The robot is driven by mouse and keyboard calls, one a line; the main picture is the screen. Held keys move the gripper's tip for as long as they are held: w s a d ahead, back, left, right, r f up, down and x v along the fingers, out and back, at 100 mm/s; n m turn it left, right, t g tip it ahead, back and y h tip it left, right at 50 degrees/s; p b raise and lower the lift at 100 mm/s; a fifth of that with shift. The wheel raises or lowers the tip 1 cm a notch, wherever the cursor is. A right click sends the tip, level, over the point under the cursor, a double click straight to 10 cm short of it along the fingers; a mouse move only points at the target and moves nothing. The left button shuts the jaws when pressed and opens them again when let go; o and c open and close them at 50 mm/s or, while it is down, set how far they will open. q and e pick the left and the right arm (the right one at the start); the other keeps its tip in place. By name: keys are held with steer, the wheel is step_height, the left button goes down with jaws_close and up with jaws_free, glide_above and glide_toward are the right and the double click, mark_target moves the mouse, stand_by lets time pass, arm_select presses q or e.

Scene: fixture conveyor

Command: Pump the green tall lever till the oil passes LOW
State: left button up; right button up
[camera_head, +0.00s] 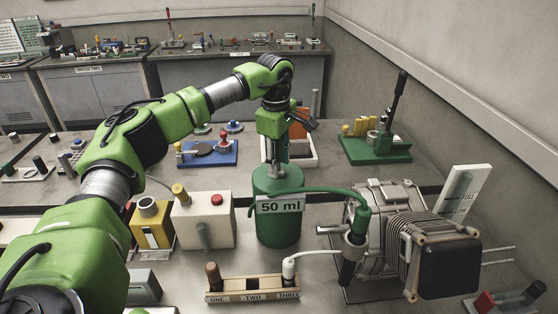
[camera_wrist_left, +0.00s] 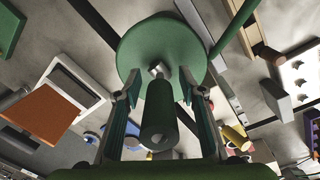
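The green oil can (camera_head: 277,222) stands on the bench with a "50 ml" label, and a green hose runs from its side to the grey machine (camera_head: 385,200). My left gripper (camera_head: 279,150) points down above the can. In the left wrist view, a dark green upright lever grip (camera_wrist_left: 159,110) rises from the can's round top (camera_wrist_left: 150,45). It stands between the two fingers (camera_wrist_left: 162,95), which look apart from it on both sides. A white gauge board (camera_head: 472,185) marked FULL and LOW stands behind the machine; its oil level is hard to read. My right gripper is out of view.
A cream box with a red button (camera_head: 205,218) and a yellow block (camera_head: 152,222) stand left of the can. A wooden ONE-TWO-THREE rack (camera_head: 252,288) is in front. A green base with a black lever (camera_head: 378,147) stands behind right, an orange-edged tray (camera_head: 301,155) behind the can.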

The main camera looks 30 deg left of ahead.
arm_select(q)
jaws_close()
steer(key=shift+w+a+r+g+h+p, duration=0.1)
steer(key=shift+w+r+g+h+p, duration=0.2)
steer(key=shift+p, duration=0.85)
steer(key=shift+w+a+f+g+h+p, duration=0.15)
steer(key=shift+w+a+g+h+p, duration=0.1)
steer(key=shift+g+h+p, duration=0.55)
jaws_free()
steer(key=shift+s, duration=0.1)
steer(key=shift+y, duration=0.3)
step_height(320, 180, up, 7)
steer(key=w+a, duration=0.1)
